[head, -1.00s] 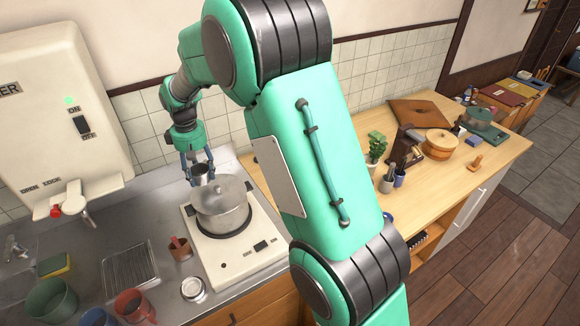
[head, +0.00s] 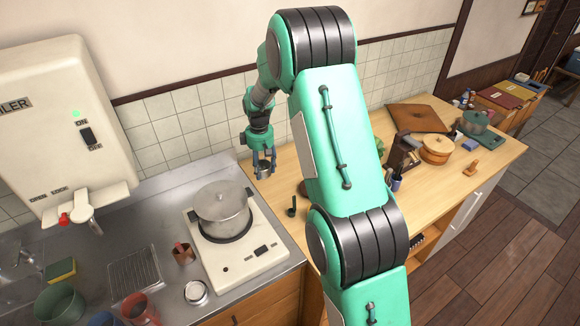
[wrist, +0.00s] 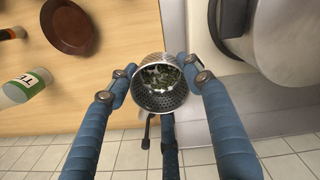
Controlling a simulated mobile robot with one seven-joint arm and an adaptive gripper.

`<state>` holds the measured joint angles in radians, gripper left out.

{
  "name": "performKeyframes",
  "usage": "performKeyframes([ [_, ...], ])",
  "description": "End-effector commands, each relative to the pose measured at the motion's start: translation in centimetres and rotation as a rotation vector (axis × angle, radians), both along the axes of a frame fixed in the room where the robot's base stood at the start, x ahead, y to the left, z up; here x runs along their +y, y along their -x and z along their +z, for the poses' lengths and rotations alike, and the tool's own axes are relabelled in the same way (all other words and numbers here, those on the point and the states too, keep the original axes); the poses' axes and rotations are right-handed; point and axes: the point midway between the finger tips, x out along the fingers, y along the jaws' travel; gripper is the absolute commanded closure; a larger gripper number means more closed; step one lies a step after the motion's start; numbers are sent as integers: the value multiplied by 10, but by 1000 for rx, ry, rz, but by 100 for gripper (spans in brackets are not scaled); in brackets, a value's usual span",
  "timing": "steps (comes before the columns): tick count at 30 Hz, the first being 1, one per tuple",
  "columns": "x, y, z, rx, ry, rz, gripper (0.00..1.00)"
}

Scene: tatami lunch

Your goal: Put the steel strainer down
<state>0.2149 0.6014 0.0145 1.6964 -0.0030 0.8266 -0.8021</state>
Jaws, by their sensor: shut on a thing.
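The steel strainer (wrist: 160,97) is a small perforated metal cup with dark green leafy bits inside. My gripper (wrist: 159,72) is shut on it, with one blue finger on each side of its wall. In the head view my gripper (head: 263,158) hangs with the strainer (head: 263,172) over the left end of the wooden counter (head: 283,205), just right of the steel sink top. I cannot tell if the strainer's bottom touches the counter.
A lidded steel pot (head: 222,205) stands on the white stove (head: 250,262), left of the strainer. In the wrist view a brown bowl (wrist: 68,28) and a white-labelled bottle (wrist: 28,86) are on the wood. The tiled wall (head: 185,125) is close behind.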

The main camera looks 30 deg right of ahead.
Motion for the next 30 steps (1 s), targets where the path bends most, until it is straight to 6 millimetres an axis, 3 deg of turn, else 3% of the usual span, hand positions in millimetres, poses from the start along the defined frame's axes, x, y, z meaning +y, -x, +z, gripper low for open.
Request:
performKeyframes([
  [6, -47, 13, -27, 3, 0, 201, 77],
  [15, -102, 35, -64, 2, 0, 468, 77],
  [21, -121, 46, -79, 1, 1, 578, 77],
  [30, -128, 48, -84, -1, 3, 619, 77],
])
